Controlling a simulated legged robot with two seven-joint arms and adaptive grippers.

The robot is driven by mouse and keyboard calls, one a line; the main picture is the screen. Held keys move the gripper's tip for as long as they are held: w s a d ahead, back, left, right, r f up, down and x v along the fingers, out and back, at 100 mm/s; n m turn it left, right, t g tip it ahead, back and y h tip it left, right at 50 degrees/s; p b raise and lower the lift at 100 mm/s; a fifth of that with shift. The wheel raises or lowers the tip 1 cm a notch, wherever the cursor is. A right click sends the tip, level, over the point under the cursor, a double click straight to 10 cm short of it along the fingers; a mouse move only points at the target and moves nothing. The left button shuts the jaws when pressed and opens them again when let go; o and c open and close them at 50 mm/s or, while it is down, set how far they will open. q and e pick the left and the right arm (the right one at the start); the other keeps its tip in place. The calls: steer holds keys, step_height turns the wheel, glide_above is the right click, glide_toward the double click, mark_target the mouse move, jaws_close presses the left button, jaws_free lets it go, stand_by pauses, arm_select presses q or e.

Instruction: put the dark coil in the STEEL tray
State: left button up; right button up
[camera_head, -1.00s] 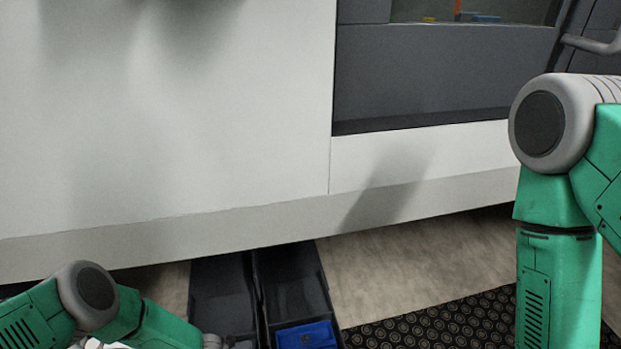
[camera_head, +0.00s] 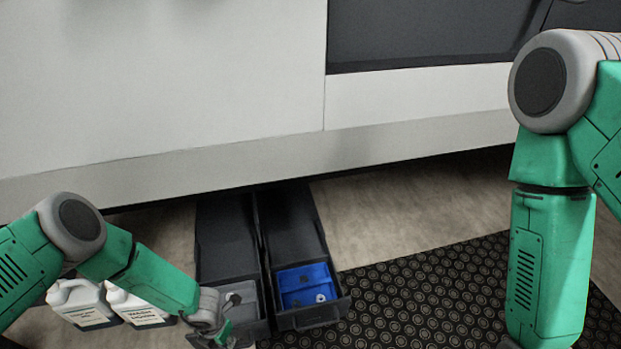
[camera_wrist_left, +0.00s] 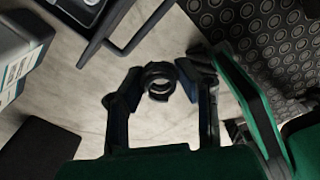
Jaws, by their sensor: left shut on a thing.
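In the left wrist view, my left gripper (camera_wrist_left: 158,88) is shut on the dark coil (camera_wrist_left: 158,70), a black ring between the two fingertips, held above the pale floor. In the head view, my left gripper (camera_head: 222,336) is at the lower edge, in front of the left drawer, and the coil cannot be made out there. A grey tray (camera_head: 251,310), which looks like the steel one, sits in the front of the left drawer with a small dark thing in it. My right gripper is outside both views.
A blue tray (camera_head: 318,268) with small parts sits in the right drawer (camera_head: 318,318). A drawer handle (camera_wrist_left: 140,40) is close to the coil in the wrist view. White jugs (camera_head: 85,303) stand left. A black patterned mat (camera_head: 430,290) lies right.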

arm_select(q)
step_height(320, 180, up, 40)
steer(key=m, duration=3.2)
steer(key=shift+d+r, duration=0.15)
steer(key=shift+d, duration=0.05)
steer(key=shift+s, duration=0.1)
